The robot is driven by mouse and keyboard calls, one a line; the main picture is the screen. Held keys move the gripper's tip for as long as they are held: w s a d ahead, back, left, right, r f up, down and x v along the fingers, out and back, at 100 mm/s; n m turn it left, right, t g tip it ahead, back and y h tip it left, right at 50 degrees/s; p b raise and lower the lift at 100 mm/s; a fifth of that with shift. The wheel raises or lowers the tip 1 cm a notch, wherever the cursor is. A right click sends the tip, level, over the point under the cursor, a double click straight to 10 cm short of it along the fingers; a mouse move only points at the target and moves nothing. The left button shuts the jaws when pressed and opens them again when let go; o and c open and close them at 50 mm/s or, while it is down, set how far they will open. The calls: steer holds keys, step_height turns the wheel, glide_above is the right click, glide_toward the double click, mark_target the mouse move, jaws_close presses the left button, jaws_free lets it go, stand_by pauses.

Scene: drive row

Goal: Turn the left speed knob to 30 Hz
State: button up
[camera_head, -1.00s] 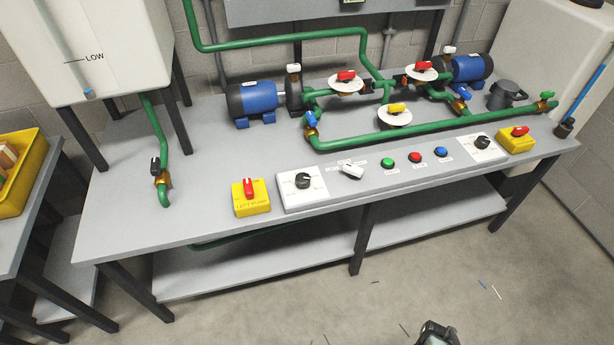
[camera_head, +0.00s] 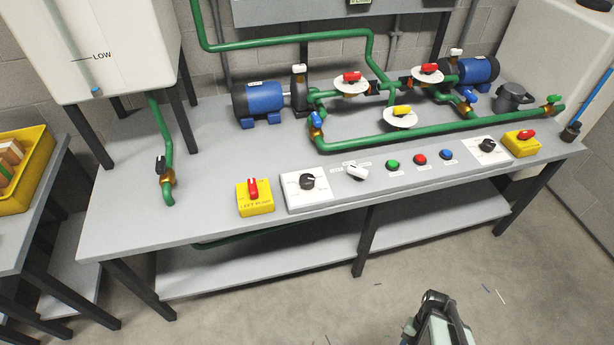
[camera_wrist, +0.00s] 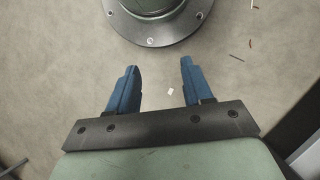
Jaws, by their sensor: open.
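The left speed knob (camera_head: 307,181) is a black knob on a white dial plate (camera_head: 291,193) at the front of the grey bench, left of the middle. The dial's markings are too small to read. A similar black knob (camera_head: 487,145) sits on a white plate further right. My gripper shows in the wrist view (camera_wrist: 158,82), open and empty, with its two blue fingers apart above the floor. In the head view my arm is at the bottom, in front of the bench and well away from the left knob.
A yellow box with a red switch (camera_head: 254,197) stands just left of the dial plate. A white selector (camera_head: 356,171) and green, red and blue buttons (camera_head: 420,159) lie to its right. Green pipes (camera_head: 430,136) and pumps stand behind. Floor in front is mostly clear.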

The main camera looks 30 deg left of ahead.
steer(key=o, duration=0.4)
steer(key=shift+m+t+h, duration=0.4)
steer(key=shift+t, duration=0.4)
steer(key=w+a+r, duration=0.2)
steer(key=w+r, duration=0.1)
steer(key=w, duration=0.1)
steer(key=w+a+r, duration=0.2)
steer(key=w+a, duration=0.1)
steer(key=w, duration=0.1)
steer(key=w+a+r, duration=0.3)
steer(key=w, duration=0.1)
steer(key=shift+a+r, duration=0.1)
steer(key=shift+r, duration=0.2)
step_height(320, 180, up, 38)
steer(key=t+y, duration=0.1)
steer(key=t, duration=0.3)
glide_above(307, 179)
step_height(307, 179, down, 14)
steer(key=shift+w+r, duration=0.1)
steer(key=shift+r, duration=0.15)
steer(key=c, duration=1)
